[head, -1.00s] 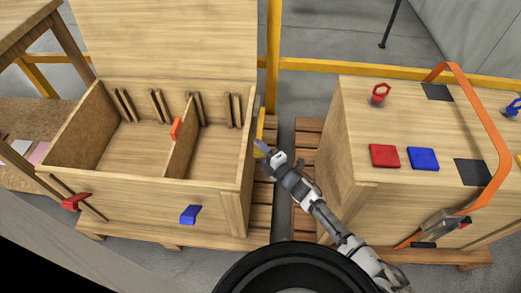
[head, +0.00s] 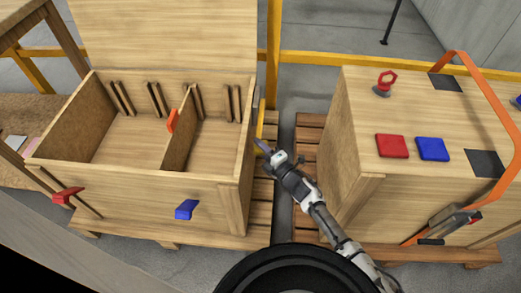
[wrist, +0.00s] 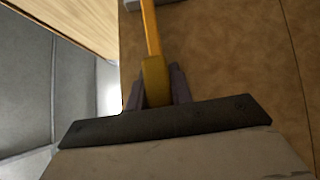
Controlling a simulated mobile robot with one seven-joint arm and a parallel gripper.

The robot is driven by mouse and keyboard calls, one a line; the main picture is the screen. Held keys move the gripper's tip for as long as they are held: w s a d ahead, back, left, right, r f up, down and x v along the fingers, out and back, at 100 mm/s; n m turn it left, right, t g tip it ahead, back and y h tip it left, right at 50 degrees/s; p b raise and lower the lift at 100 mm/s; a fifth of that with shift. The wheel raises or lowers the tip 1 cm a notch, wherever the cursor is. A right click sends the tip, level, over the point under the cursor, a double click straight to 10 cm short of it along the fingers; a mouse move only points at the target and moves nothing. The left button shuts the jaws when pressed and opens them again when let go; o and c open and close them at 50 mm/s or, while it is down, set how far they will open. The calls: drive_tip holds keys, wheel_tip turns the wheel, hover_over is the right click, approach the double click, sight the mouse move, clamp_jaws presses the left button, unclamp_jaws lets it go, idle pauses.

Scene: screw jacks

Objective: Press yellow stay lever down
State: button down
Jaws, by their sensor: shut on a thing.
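The yellow stay lever (head: 260,117) is on the right outer side of the open wooden crate (head: 135,198). In the wrist view the lever (wrist: 151,32) runs up from between my fingers as a narrow yellow bar with a wider, rounded end. My gripper (head: 264,147) is at the crate's right side, shut on this wide end. In the wrist view my gripper (wrist: 156,88) has a finger on each side of it. The crate's lid (head: 165,35) stands raised at the back. The lever's far end is not clear in the head view.
A closed wooden box (head: 365,110) stands to the right, with a red pad (head: 392,146), a blue pad (head: 432,149) and an orange strap (head: 500,130). A narrow gap over pallet slats (head: 307,160) separates it from the crate. A yellow rail (head: 350,70) crosses behind.

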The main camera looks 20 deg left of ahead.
drive_tip(key=f+b, duration=0.2)
drive_tip(key=b, duration=0.1)
drive_tip(key=f+b, duration=0.1)
drive_tip(key=f, duration=0.1)
drive_tip(key=shift+w+n+y+b, duration=0.3)
drive_tip(key=shift+w+b, duration=0.05)
drive_tip(key=c, duration=1.2)
unclamp_jaws()
drive_tip(key=shift+a, duration=0.1)
drive_tip(key=shift+c, duration=0.2)
drive_tip(key=shift+r, duration=0.1)
drive_tip(key=v, duration=1.4)
